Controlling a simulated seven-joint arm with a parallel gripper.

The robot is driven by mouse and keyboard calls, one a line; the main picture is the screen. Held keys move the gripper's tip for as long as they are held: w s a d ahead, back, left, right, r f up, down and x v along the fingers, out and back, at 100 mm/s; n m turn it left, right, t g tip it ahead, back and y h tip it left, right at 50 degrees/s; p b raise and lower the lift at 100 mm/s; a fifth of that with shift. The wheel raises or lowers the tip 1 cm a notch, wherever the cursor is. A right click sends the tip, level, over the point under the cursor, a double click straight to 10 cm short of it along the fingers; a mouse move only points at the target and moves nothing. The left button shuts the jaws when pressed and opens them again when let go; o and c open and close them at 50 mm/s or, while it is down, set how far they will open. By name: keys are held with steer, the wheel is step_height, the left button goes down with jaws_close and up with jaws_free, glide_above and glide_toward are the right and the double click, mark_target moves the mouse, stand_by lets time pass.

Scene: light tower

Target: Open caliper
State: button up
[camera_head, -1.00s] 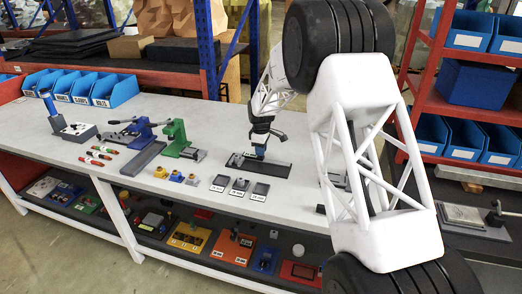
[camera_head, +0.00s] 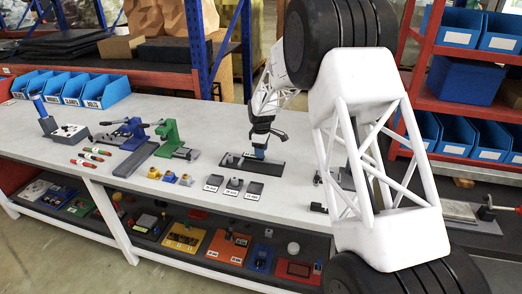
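A long dark flat piece (camera_head: 238,161), which looks like the caliper on its base, lies on the grey bench in the middle of the view. My gripper (camera_head: 260,153) reaches down from above onto its middle. A small teal-blue part shows at the gripper's tip; I cannot tell whether it is a finger or part of the caliper. The fingers are too small and dark to tell whether they are open or shut. The caliper's jaws cannot be made out.
Small labelled trays (camera_head: 233,184) stand in front of the dark piece. My large white arm links cover the bench on the right.

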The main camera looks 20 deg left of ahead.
steer(key=shift+r, duration=3.9)
steer(key=shift+s+d+r, duration=0.15)
steer(key=shift+d+r, duration=0.2)
steer(key=shift+d, duration=0.05)
steer(key=s+d+r+m, duration=0.3)
steer(key=s+d+r, duration=0.35)
steer(key=d, duration=0.25)
steer(key=s+d+r+m+t, duration=0.1)
steer(key=s+d+r+m, duration=0.2)
steer(key=s+d+r, duration=0.45)
steer(key=s+d+r+m, duration=0.3)
steer(key=s+d+r, duration=0.2)
steer(key=s+d, duration=0.45)
steer(key=s+d+f+m, duration=0.1)
steer(key=s+d+m, duration=0.2)
steer(key=s, duration=0.7)
steer(key=s+d+m+t, duration=0.1)
steer(key=s+d+m, duration=0.2)
steer(key=s+d, duration=0.5)
steer(key=s+d+f+m, duration=0.1)
steer(key=s+d+m, duration=0.2)
steer(key=s, duration=1.1)
steer(key=d, duration=0.3)
steer(key=shift+f+t, duration=0.3)
